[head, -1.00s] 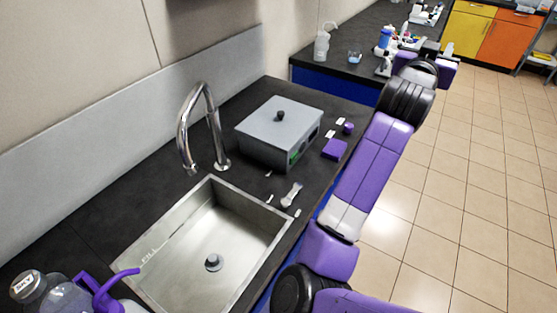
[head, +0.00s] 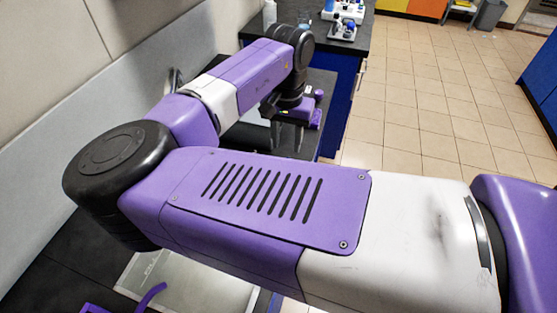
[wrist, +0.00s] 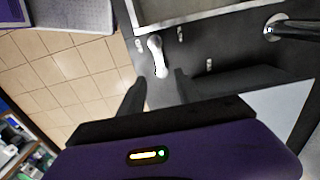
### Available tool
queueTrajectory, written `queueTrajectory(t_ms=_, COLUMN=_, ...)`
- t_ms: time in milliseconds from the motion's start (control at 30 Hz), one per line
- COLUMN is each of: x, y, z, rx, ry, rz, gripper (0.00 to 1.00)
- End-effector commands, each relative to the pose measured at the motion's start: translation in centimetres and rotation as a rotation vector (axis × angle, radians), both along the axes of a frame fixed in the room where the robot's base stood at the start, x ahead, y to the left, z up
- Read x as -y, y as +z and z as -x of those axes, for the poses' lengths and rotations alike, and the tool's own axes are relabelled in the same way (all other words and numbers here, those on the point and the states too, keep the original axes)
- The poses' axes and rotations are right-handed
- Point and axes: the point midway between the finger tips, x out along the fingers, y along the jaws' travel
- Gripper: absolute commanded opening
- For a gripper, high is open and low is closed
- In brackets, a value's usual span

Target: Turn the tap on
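The tap lever (wrist: 157,55), a pale silver handle, is on the dark counter beside the sink in the wrist view. My gripper (wrist: 160,76) is open, with its two dark fingers apart and the lever's near end between or just beyond their tips. I cannot tell whether they touch it. The chrome tap's base (wrist: 276,26) shows at the right of the wrist view. In the head view my gripper (head: 287,138) points down over the counter, and my arm hides the lever and most of the tap; a bit of the spout (head: 174,78) shows.
A grey surface (wrist: 288,108) is close to my gripper's right. Tiled floor (head: 420,110) is open to the right.

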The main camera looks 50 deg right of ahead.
Motion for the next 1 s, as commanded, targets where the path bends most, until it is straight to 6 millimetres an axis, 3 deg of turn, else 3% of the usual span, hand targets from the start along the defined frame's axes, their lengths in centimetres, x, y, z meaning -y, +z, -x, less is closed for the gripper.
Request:
queueTrajectory(t_ms=167, x=-0.4, y=-1.1, z=0.1, rx=-0.004, ry=0.009, rz=-0.019, gripper=0.40)
queueTrajectory(t_ms=600, x=-0.4, y=-7.0, z=0.1, rx=-0.001, ry=0.009, rz=-0.017, gripper=0.40)
queueTrajectory(t_ms=1000, x=-0.3, y=-7.8, z=0.1, rx=0.000, ry=0.008, rz=-0.015, gripper=0.38)
